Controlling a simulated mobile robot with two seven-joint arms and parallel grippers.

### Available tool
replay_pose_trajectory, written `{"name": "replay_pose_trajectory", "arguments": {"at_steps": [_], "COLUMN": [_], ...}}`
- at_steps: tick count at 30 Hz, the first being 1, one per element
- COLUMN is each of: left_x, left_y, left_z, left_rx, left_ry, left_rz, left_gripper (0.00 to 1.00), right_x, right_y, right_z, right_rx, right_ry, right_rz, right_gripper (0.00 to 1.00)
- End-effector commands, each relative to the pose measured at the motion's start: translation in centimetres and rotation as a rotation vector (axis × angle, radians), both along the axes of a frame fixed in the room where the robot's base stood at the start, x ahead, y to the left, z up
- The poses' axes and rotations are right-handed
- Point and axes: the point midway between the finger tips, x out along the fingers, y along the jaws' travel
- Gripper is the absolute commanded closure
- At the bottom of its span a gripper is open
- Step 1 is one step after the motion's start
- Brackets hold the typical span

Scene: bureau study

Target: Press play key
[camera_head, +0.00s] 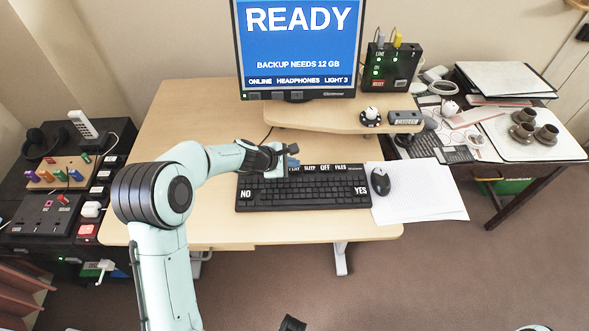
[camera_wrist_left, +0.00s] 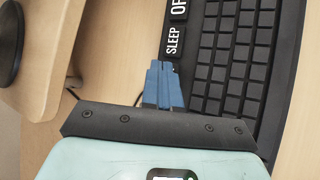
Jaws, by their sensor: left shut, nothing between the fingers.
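The black keyboard (camera_head: 300,196) lies on the wooden desk, with a row of labelled keys along its back edge. The SLEEP, OFF and FILES labels are readable. A label left of SLEEP is partly covered, and I cannot read a PLAY label. My left gripper (camera_head: 291,160) is shut and empty over the back left part of that row. In the left wrist view, its blue fingertips (camera_wrist_left: 160,68) are together beside the SLEEP key (camera_wrist_left: 172,41) and hide what is under them. I cannot tell whether they touch a key. My right gripper is not clearly seen.
A monitor (camera_head: 298,45) reading READY stands behind the keyboard, above a raised shelf (camera_head: 320,119). A mouse (camera_head: 380,182) on white paper (camera_head: 425,190) is right of the keyboard. The front left desk (camera_head: 222,228) is clear.

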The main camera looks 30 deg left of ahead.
Motion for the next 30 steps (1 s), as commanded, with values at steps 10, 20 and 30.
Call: {"name": "replay_pose_trajectory", "arguments": {"at_steps": [10, 20, 30], "left_x": [0.02, 0.01, 0.0], "left_y": [0.01, 0.0, 0.01], "left_z": [0.06, -0.31, -0.7], "left_rx": [0.0, 0.0, 0.0], "left_ry": [-0.001, -0.001, -0.001], "left_rz": [0.001, 0.001, 0.001], "left_gripper": [1.0, 1.0, 1.0], "right_x": [0.0, -0.05, -0.1], "right_y": [0.01, 0.0, 0.0], "right_z": [0.01, -0.39, -0.78], "right_rx": [0.0, 0.0, 0.0], "right_ry": [0.0, 0.001, 0.002], "right_rz": [0.0, 0.0, 0.0], "right_gripper": [0.5, 0.5, 0.5]}}
